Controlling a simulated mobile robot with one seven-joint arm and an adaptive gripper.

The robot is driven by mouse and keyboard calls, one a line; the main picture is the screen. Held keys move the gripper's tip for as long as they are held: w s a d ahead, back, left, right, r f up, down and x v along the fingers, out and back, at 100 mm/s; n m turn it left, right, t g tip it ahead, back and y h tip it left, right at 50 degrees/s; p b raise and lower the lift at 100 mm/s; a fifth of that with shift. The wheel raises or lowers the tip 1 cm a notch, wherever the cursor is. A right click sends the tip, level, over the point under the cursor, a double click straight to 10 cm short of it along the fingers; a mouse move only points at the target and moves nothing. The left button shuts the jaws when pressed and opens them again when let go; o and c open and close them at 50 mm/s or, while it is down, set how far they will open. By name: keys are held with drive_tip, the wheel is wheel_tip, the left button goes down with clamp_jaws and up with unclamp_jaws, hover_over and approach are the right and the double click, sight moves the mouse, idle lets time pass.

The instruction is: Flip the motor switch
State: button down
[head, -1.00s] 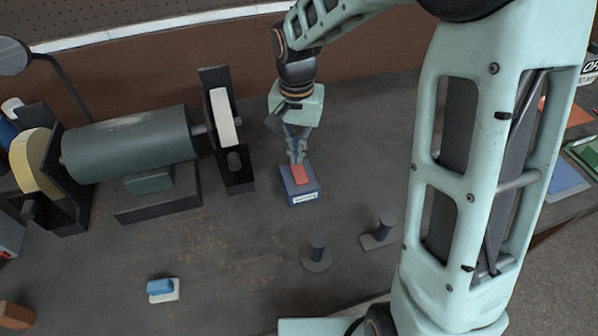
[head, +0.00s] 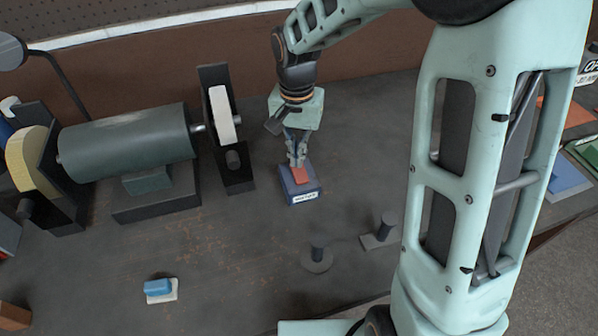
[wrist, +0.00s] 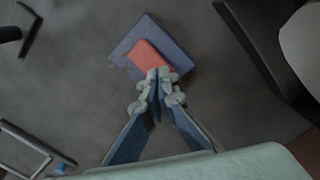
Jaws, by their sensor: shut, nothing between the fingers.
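The switch is a blue box (head: 301,194) with a red rocker (head: 300,175) on its top and a pale label on its front face. It stands on the bench to the right of the grinder motor. My gripper (head: 297,163) points down at the far end of the red rocker, fingers shut and empty. In the wrist view the fingertips (wrist: 159,73) overlap the near edge of the red rocker (wrist: 147,56), and the blue box (wrist: 129,39) shows around it. I cannot tell whether the tips touch the rocker.
The grey grinder motor (head: 128,148) with its white wheel (head: 222,115) stands left of the switch. Two dark posts (head: 318,251) (head: 385,227) stand nearer, to the right. A blue-and-white block (head: 160,289) lies at the front left. The bench between is mostly clear.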

drive_tip(key=shift+f+b, duration=0.35)
drive_tip(key=shift+f, duration=0.15)
drive_tip(key=shift+r+p, duration=2.55)
drive_tip(key=shift+r, duration=1.05)
drive_tip(key=shift+w+f, duration=0.1)
drive_tip(key=shift+f, duration=0.05)
